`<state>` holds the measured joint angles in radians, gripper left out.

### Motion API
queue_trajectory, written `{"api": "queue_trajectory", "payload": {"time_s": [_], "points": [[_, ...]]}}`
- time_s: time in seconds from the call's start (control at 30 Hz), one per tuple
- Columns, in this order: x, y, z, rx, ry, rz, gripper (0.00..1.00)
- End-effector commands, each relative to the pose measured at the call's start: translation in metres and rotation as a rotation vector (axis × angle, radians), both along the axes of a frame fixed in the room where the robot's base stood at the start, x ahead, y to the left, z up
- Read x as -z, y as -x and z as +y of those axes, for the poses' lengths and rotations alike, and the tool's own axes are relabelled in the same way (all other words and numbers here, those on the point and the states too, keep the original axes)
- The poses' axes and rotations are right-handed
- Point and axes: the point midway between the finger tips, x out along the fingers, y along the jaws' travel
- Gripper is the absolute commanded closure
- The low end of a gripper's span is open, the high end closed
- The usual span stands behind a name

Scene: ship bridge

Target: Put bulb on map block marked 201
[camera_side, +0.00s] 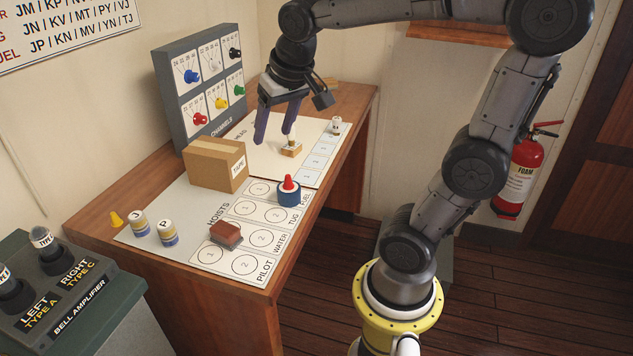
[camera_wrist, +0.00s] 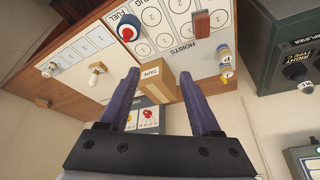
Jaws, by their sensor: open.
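My gripper (camera_side: 274,136) is open and empty over the pale map sheet (camera_side: 255,146); its spread fingers also show in the wrist view (camera_wrist: 159,74). A small wooden block (camera_side: 291,150) stands on the sheet by the right fingertip, with a white piece on top. In the wrist view that white piece (camera_wrist: 98,68) is rounded like a bulb, above a tan base. A white, dark-banded piece (camera_side: 336,126), perhaps a bulb, stands at the numbered strip; it also shows in the wrist view (camera_wrist: 48,70). No marking 201 is readable.
A cardboard box marked TAPE (camera_side: 215,165) stands left of my gripper. The grey channels panel (camera_side: 200,85) with coloured plugs rises behind. A blue and red piece (camera_side: 289,192), a red-brown block (camera_side: 226,234) and labelled cylinders (camera_side: 167,232) occupy the front. Bell amplifier (camera_side: 65,285) is at lower left.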

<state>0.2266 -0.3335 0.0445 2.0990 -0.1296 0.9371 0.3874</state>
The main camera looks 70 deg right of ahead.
Motion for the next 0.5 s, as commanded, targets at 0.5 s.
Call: {"api": "queue_trajectory", "payload": {"time_s": [0.5], "points": [[0.045, 0.112, 0.088, -0.553, 0.049, -0.072, 0.36]]}}
